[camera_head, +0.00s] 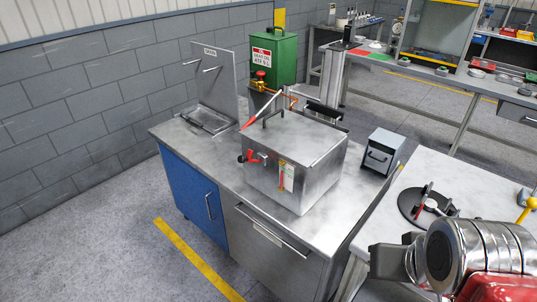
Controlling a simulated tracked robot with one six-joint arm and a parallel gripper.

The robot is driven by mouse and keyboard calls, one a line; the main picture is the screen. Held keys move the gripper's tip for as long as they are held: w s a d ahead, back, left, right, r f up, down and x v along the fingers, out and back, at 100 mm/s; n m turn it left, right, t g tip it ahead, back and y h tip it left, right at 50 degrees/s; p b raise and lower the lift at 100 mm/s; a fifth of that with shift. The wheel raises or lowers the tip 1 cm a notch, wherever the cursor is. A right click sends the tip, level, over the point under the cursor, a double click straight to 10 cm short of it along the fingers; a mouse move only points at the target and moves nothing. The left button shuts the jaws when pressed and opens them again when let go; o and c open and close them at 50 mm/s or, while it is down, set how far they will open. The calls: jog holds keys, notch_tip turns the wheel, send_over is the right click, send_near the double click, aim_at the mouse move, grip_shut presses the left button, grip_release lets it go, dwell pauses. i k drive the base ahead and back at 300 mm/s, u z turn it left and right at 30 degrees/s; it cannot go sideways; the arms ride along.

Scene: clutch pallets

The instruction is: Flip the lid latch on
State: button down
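A brushed-metal box (310,185) with a flat lid (295,133) stands on the metal-topped cabinet; the lid looks closed. The box's left front face carries a red-handled fitting (250,156) and a small upright part with a red and yellow label (283,178). Which of these is the lid latch, and its position, I cannot tell. My gripper (388,260) is at the lower right, beside my silver wrist, apart from the box and in front of it. Its fingertips are not clear, and I see nothing held.
A small grey box (381,152) stands right of the metal box. A green tank (274,57) and an upright metal plate (217,85) stand behind. A pale table (385,205) at the right holds a round black fixture (425,206). The cabinet top's front left is clear.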

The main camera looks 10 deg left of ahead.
aim_at(241, 159)
jog(key=z, duration=1.05)
jog(key=k, duration=0.95)
jog(key=u, duration=1.45)
jog(key=i, duration=0.85)
